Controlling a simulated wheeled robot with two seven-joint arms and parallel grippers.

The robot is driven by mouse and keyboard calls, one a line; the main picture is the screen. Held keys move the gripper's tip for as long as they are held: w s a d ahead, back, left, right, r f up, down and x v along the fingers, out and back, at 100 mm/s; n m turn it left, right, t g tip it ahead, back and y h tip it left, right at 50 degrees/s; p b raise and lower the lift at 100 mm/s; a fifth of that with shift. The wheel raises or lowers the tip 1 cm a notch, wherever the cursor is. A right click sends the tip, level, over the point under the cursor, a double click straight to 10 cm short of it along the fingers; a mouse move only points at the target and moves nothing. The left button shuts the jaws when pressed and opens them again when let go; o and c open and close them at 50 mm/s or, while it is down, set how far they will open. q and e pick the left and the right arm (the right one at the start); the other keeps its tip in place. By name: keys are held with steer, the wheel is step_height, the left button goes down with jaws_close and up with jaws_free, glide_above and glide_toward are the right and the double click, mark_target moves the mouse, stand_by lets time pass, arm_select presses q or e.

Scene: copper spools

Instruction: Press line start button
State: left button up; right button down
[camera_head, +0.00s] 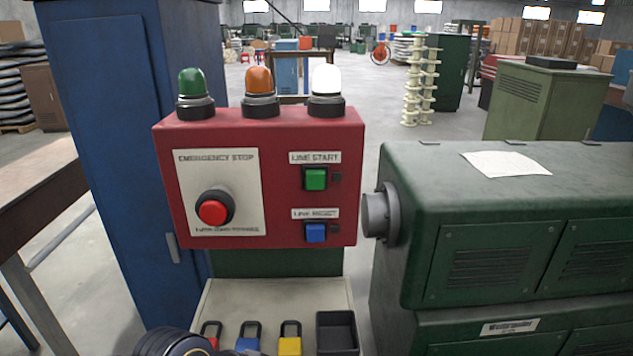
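The line start button (316,179) is a green square button on the upper right of a red control box (270,150), under a white label reading LINE START (314,158). A blue button (316,233) sits below it under a blurred label. A round red emergency stop button (212,212) sits on a pale plate at the left of the box. Nothing covers the green button. Neither of my grippers can be made out. A dark rounded part, probably of my arm, shows at the bottom edge, left of centre.
Green, orange and white lamps stand on the box. Below it, a pale shelf (275,293) holds red, blue and yellow padlocks and a dark tray (337,333). A blue cabinet (115,130) stands left, a green machine (500,250) right. The space before the box is clear.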

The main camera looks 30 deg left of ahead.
arm_select(q)
jaws_close()
stand_by(1.5)
